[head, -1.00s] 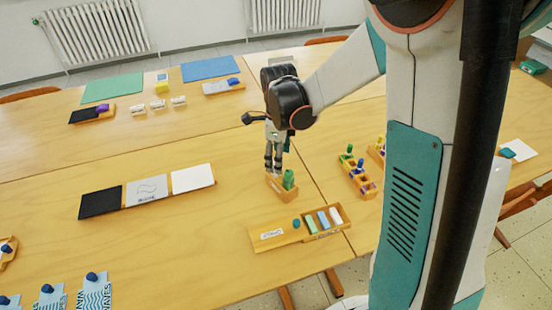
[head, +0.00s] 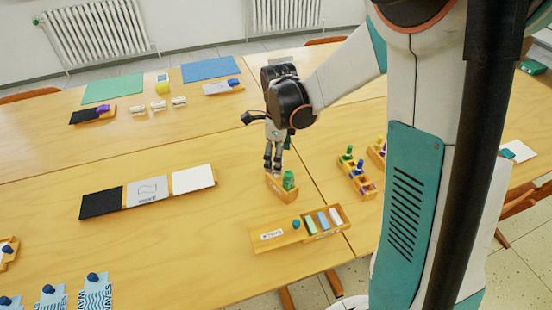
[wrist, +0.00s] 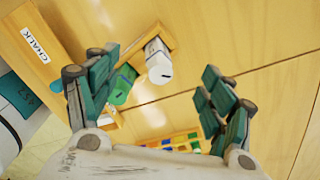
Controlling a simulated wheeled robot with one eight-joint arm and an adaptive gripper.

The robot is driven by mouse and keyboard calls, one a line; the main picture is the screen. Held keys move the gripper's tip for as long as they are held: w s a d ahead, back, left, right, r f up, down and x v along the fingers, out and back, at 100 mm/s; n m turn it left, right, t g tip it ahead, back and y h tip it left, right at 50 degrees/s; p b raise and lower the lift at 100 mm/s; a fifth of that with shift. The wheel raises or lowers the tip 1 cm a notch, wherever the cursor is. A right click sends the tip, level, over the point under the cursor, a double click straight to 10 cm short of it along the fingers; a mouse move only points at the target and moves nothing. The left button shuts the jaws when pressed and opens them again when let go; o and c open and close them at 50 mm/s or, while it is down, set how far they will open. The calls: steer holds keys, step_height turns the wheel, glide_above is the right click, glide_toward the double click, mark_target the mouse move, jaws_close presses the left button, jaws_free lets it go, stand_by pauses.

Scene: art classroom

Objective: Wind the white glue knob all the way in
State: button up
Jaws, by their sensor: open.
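The white glue stick (wrist: 158,66) stands in a small wooden holder (wrist: 152,32), its round white end with a dark mark facing my wrist camera. The green glue stick (wrist: 122,86) is beside it, in the same holder. My gripper (wrist: 162,66) is open, with one finger pair on each side of the white stick and a visible gap at the right. In the head view, my gripper (head: 273,162) points down over the holder (head: 283,193), next to the green stick (head: 288,181). There the white stick is hidden behind the fingers or too small to tell.
A wooden chalk box (head: 282,238) labelled CHALK lies in front of the holder. A wooden rack (head: 357,178) with coloured bottles stands to the right. A long tray (head: 148,193) with black, grey and white panels lies left. The table between tray and holder is clear.

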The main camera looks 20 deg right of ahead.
steer(key=shift+r+p, duration=1.85)
steer(key=shift+r, duration=0.85)
